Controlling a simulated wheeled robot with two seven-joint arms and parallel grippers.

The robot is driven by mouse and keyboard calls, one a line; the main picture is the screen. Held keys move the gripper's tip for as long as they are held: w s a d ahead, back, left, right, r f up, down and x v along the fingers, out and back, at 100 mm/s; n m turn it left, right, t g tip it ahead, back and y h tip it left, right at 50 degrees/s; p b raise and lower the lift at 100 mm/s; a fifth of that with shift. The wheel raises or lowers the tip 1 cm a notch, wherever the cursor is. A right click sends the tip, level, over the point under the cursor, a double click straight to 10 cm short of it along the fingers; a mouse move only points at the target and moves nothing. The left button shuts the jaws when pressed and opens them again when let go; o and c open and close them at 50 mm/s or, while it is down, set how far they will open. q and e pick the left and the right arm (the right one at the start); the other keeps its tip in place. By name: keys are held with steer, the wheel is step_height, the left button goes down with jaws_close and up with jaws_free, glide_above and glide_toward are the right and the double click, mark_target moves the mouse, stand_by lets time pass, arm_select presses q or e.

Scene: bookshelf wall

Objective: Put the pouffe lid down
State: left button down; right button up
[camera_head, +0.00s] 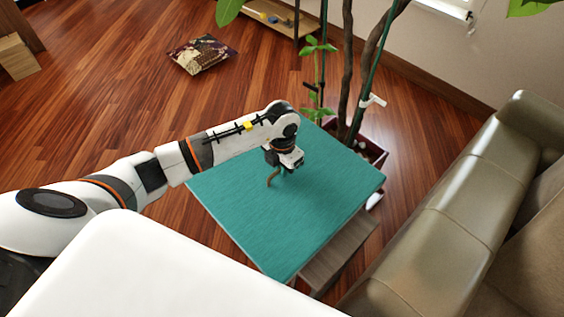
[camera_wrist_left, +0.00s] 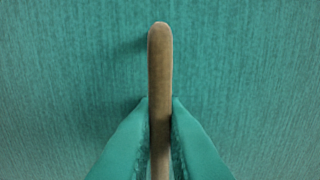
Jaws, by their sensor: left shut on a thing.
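The teal pouffe lid (camera_head: 255,215) is a flat square panel in the middle of the head view. A thin brown handle (camera_head: 271,181) stands up from its top. My left gripper (camera_head: 280,172) is above the lid and shut on this handle. In the left wrist view the two teal fingers (camera_wrist_left: 160,105) press on both sides of the handle (camera_wrist_left: 160,60), with the lid's teal surface (camera_wrist_left: 70,60) behind it. The wooden pouffe body (camera_head: 340,250) shows below the lid's right edge. I cannot tell whether the lid touches it. My right gripper is not in view.
A tan leather sofa (camera_head: 455,215) stands close on the right. A potted plant (camera_head: 368,150) stands just behind the lid. A low wooden shelf (camera_head: 270,22) is at the back.

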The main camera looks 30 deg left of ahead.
arm_select(q)
step_height(320, 180, down, 3)
steer(key=shift+r, duration=0.1)
stand_by(0.3)
steer(key=c, duration=1.5)
jaws_free()
steer(key=shift+r, duration=0.1)
step_height(320, 180, up, 12)
steer(key=shift+f, duration=0.15)
